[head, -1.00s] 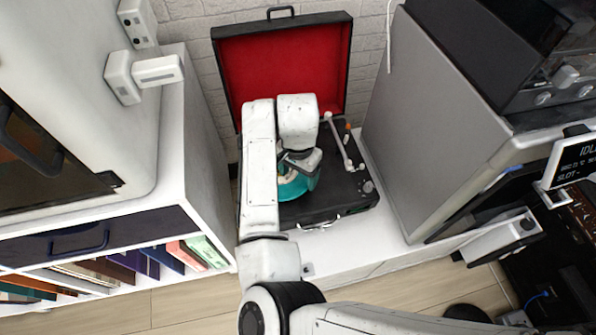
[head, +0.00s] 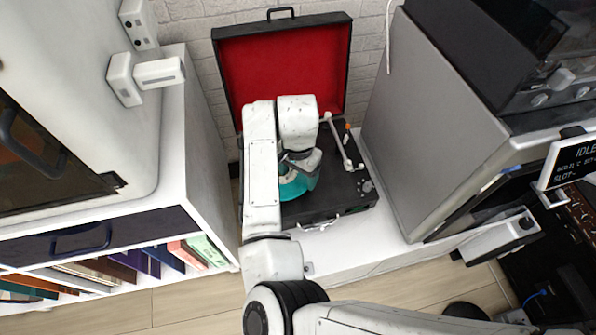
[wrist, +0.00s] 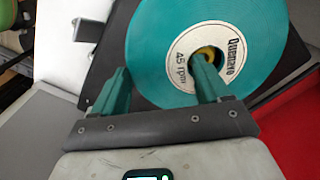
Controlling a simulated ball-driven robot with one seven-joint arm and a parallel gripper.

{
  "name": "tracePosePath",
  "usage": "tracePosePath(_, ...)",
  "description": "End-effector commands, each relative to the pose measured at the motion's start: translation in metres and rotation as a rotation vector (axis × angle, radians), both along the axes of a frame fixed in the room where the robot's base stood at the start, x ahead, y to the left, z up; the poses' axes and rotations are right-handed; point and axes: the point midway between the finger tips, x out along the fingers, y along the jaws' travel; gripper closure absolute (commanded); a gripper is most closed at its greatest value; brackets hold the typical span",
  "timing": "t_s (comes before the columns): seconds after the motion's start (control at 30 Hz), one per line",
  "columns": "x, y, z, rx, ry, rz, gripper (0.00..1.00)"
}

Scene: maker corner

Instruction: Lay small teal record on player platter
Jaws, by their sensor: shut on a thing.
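The small teal record (wrist: 165,35) has a cream label reading "Quenavo 45 rpm" and fills the upper middle of the wrist view. In the head view the record (head: 292,190) shows partly below my gripper (head: 301,163), over the player's deck. In the wrist view my gripper (wrist: 163,72) is shut on the record, with one finger over the label near the centre and the other by the rim. The player (head: 310,209) is a black case with its red-lined lid (head: 285,65) open. The platter is hidden under the record and arm; I cannot tell whether the record touches it.
The white tonearm (head: 338,140) lies on the right of the deck, clear of the record. A white cabinet (head: 205,130) stands close on the left and a grey cabinet (head: 430,130) on the right. Records fill the lower left shelf (head: 100,284).

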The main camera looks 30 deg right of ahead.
Motion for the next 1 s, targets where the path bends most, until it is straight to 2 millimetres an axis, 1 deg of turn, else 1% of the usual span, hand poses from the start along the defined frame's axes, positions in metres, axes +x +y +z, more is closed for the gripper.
tracePosePath(0.57,0.0,-0.0001,-0.0034,0.0,0.0,0.0,0.73)
tracePosePath(0.6,0.0001,0.0,-0.0036,-0.001,0.0,0.0,0.23)
tracePosePath(0.83,0.0001,0.0001,-0.0035,0.0,0.0,0.0,0.01)
tracePosePath(0.87,0.0001,0.0001,-0.0035,0.0,0.0,0.0,0.0)
tracePosePath(1.0,0.0,0.0,-0.0035,0.0,0.0,0.0,0.0)
